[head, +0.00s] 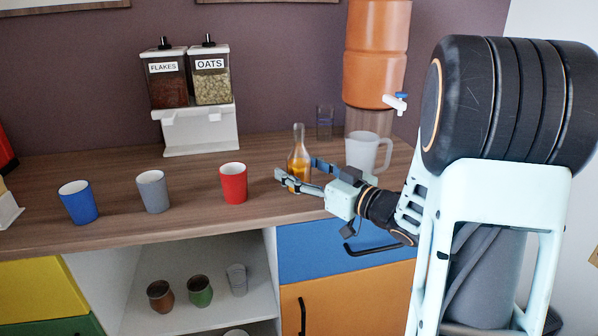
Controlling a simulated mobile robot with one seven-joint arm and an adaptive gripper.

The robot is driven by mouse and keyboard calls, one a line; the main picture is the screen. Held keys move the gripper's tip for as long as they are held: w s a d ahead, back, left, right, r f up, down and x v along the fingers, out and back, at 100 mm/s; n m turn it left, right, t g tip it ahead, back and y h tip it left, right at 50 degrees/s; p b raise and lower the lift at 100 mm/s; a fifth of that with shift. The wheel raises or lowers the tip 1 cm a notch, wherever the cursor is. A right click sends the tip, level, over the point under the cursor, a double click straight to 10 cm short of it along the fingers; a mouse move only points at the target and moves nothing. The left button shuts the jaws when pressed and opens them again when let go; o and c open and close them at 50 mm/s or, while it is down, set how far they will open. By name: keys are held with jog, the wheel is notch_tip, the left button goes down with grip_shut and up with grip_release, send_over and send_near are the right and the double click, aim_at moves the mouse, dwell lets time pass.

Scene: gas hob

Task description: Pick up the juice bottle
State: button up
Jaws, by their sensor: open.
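The juice bottle (299,158) is clear glass with amber liquid and a narrow neck. It stands upright on the wooden counter (260,147), near the right part. My gripper (295,175) is open at the bottle's lower half, with one finger in front of it and the other behind or to its right. The front finger hides part of the bottle's base. I cannot tell whether either finger touches the glass.
A red cup (233,184), a grey cup (153,191) and a blue cup (78,202) stand left of the bottle. A white mug (362,152) is close on the right, below an orange dispenser (376,55). A cereal dispenser (190,90) stands behind.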

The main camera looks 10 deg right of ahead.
jog(key=shift+c, duration=0.7)
jog(key=c, duration=1.4)
jog(key=shift+w+r, duration=0.1)
jog(key=shift+r, duration=0.1)
jog(key=shift+c, duration=0.2)
